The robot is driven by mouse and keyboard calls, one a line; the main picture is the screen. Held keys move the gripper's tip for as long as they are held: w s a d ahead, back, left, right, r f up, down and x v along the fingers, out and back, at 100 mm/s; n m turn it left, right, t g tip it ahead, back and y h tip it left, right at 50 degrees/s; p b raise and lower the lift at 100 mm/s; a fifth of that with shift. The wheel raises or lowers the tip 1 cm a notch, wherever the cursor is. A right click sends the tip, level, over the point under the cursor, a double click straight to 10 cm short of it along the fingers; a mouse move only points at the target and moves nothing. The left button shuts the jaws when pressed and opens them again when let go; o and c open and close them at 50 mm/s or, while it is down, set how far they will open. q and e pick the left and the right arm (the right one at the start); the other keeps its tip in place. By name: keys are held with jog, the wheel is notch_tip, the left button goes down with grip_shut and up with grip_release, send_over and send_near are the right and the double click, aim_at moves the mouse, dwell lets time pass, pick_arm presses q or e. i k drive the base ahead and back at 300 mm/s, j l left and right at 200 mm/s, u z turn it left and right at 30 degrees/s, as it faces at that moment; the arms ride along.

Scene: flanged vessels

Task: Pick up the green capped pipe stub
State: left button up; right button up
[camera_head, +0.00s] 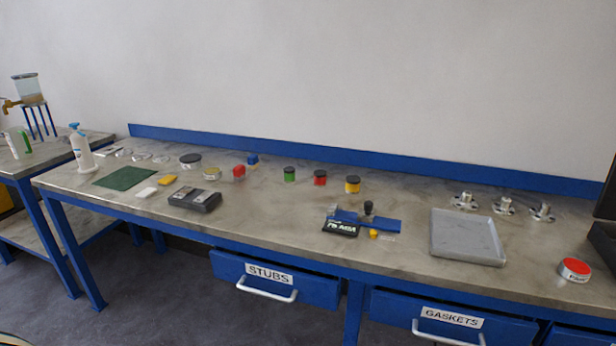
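The green capped pipe stub (289,175) stands upright at the back middle of the workbench (270,215). It is a small green cylinder with a dark top. A similar red stub (320,178) stands just to its right, and a yellow one (352,184) stands right of that. The three stand apart from each other. Neither of my grippers shows in the head view.
A blue fixture (380,223) with a black knob stands in front of the stubs. A grey tray (466,261) and several metal flanges (503,206) are to the right. A dark grey device (195,200) and a green mat (124,178) are to the left.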

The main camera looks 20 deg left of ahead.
aim_at(289, 172)
jog(key=j+z, duration=0.2)
jog(key=z, duration=0.2)
jog(key=j+z, duration=0.2)
jog(key=z, duration=0.2)
jog(key=j+z, duration=0.25)
jog(key=z, duration=0.15)
jog(key=k+j+z, duration=0.2)
jog(key=j, duration=0.15)
jog(key=j+z, duration=0.15)
jog(key=j, duration=0.15)
jog(key=k+j+z, duration=0.2)
jog(key=k+j, duration=0.2)
jog(key=j, duration=0.15)
jog(key=k+j+z, duration=0.1)
jog(key=j, duration=0.25)
jog(key=k+j+z, duration=0.1)
jog(key=k+j, duration=0.2)
